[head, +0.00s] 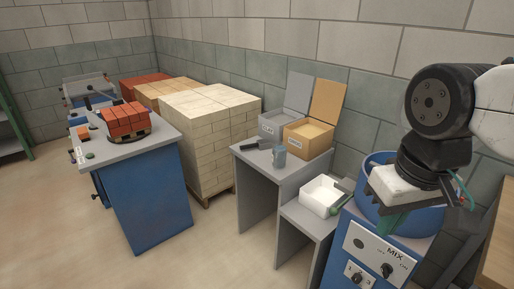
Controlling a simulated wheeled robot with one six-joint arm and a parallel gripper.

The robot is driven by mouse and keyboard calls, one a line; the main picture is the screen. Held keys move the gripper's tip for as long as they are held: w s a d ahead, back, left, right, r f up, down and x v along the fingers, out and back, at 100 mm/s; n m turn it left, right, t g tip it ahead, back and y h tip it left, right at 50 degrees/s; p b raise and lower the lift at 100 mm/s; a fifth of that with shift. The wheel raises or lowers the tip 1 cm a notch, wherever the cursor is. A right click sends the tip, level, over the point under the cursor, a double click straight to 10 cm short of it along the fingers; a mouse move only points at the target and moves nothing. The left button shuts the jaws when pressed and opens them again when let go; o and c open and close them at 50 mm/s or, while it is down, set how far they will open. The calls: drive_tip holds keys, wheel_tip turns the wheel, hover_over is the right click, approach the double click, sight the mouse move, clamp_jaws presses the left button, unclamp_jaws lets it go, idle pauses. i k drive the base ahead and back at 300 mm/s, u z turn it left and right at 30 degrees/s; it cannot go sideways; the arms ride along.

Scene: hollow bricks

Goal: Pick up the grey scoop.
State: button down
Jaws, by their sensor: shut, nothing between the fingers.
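A small blue-grey cup-like piece (279,156) stands on the grey table near its front edge. A dark piece (256,144) lies just left of it; I cannot tell whether the two are joined as the grey scoop. My gripper (394,218) hangs at the right over the blue mixer drum, well to the right of these pieces and apart from them. It is shut and empty, though its fingertips are hard to make out against the drum.
Behind the pieces stand an open grey bin (283,124) and an open orange bin (308,139). A white tub (320,195) sits on a lower stand beside the blue mixer (375,250). Stacked pale bricks (208,135) and a blue cabinet (150,200) stand left, with open floor in front.

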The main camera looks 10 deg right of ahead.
sight(257, 146)
drive_tip(key=z, duration=1.2)
drive_tip(key=k, duration=0.4)
drive_tip(key=u, duration=1.4)
drive_tip(key=i, duration=0.7)
drive_tip(key=u, duration=0.65)
drive_tip(key=i, duration=0.85)
drive_tip(key=z, duration=0.05)
